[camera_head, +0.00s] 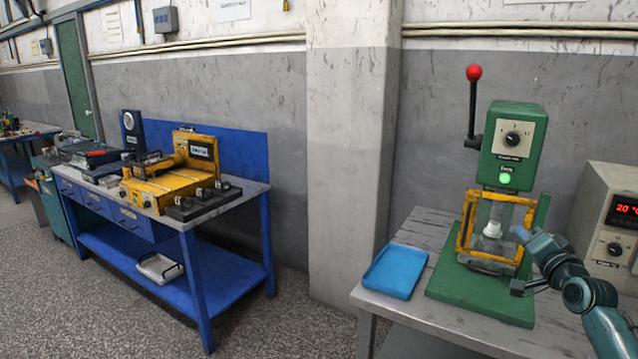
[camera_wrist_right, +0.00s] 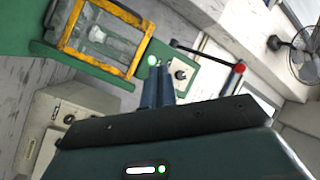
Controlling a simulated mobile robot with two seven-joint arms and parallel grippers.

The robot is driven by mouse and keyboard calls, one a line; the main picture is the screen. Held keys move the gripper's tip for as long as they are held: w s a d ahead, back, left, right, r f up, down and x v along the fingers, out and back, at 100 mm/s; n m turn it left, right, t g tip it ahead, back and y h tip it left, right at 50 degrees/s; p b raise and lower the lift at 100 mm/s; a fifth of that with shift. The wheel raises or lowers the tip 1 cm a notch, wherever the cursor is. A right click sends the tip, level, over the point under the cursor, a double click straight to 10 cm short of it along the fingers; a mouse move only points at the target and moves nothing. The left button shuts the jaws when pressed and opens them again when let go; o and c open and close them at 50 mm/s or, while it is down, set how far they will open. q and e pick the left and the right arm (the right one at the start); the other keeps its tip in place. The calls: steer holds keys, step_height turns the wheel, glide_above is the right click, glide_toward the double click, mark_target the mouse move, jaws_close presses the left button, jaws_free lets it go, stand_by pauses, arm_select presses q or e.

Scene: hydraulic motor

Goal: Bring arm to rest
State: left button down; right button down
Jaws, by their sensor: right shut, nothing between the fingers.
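My right arm comes in from the lower right in the head view. Its gripper (camera_head: 521,234) is beside the right side of the yellow frame on the green press (camera_head: 514,145). In the wrist view the two blue fingers of the right gripper (camera_wrist_right: 157,84) are together with nothing between them. A white part (camera_head: 492,229) stands inside the yellow frame (camera_head: 463,221), apart from the fingers as far as I can tell. The frame also shows in the wrist view (camera_wrist_right: 128,16). My left gripper is not in view.
A blue tray (camera_head: 395,270) lies left of the press on the grey table (camera_head: 428,230). A beige box with a red display (camera_head: 612,220) stands close to the right of my arm. The press's red-knobbed lever (camera_head: 473,110) sticks up at its left. A blue workbench (camera_head: 200,262) stands farther left.

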steer(key=s+d+r+n+h, duration=0.15)
steer(key=d+n+h, duration=0.35)
steer(key=d+n, duration=0.5)
steer(key=s+a+f+n+g+y, duration=0.2)
steer(key=s+a+f, duration=0.2)
steer(key=a+f, duration=0.65)
steer(key=s+a+f+n+g+y, duration=0.25)
steer(key=s+a+f, duration=0.25)
steer(key=a+f, duration=0.5)
steer(key=s+a+f+g+y, duration=0.1)
steer(key=s+a+f, duration=0.3)
steer(key=s, duration=0.5)
steer(key=s+a+f+m+g+y, duration=0.1)
steer(key=s+a+f, duration=0.3)
steer(key=s+a, duration=0.4)
steer(key=s+a+f+m+g+y, duration=0.1)
steer(key=s+a+f, duration=0.4)
steer(key=s, duration=0.5)
steer(key=shift+a+y, duration=0.45)
steer(key=shift+a, duration=0.1)
